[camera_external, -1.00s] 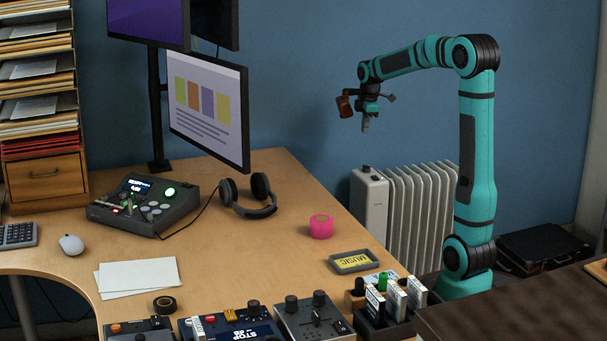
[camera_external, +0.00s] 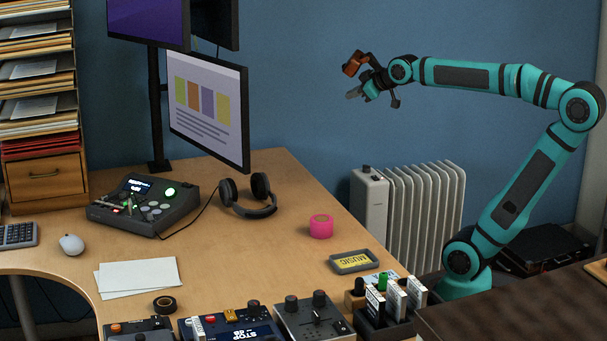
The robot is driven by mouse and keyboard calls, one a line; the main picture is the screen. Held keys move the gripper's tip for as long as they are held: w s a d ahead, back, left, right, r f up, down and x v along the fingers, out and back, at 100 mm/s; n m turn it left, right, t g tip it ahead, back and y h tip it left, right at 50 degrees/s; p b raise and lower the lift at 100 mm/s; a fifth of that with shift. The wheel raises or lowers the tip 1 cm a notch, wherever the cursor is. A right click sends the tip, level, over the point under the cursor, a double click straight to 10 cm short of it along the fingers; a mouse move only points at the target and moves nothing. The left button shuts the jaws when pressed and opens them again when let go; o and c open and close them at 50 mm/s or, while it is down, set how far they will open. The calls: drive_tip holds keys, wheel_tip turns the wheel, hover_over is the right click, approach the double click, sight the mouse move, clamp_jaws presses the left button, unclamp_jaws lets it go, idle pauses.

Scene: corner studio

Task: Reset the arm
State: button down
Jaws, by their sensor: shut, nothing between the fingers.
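My gripper (camera_external: 354,93) is at the end of my teal arm, high above the radiator and clear of the desk. It is shut with nothing in it and points to the left and slightly down. A reddish-brown part (camera_external: 355,63) sits just above it on the wrist. My arm leans out to the right from its base, and its forearm reaches back to the left, nearly level. My gripper touches nothing.
The desk (camera_external: 300,185) holds a pink roll (camera_external: 321,226), headphones (camera_external: 250,205), a yellow-labelled tray (camera_external: 353,262) and several control boxes (camera_external: 314,316). A monitor (camera_external: 208,110) stands left of my gripper. A white radiator (camera_external: 425,210) is below my arm. The air around the gripper is free.

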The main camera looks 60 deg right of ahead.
drive_tip(key=s+a+r+m+t+y, duration=0.2)
drive_tip(key=s+a+r+t, duration=0.3)
drive_tip(key=s+a, duration=0.4)
drive_tip(key=s+r, duration=0.1)
drive_tip(key=s, duration=0.1)
drive_tip(key=shift+s+a+r+m+t+y, duration=0.2)
drive_tip(key=shift+s+a+m+t+y, duration=0.1)
drive_tip(key=shift+a+t, duration=0.1)
idle(1.0)
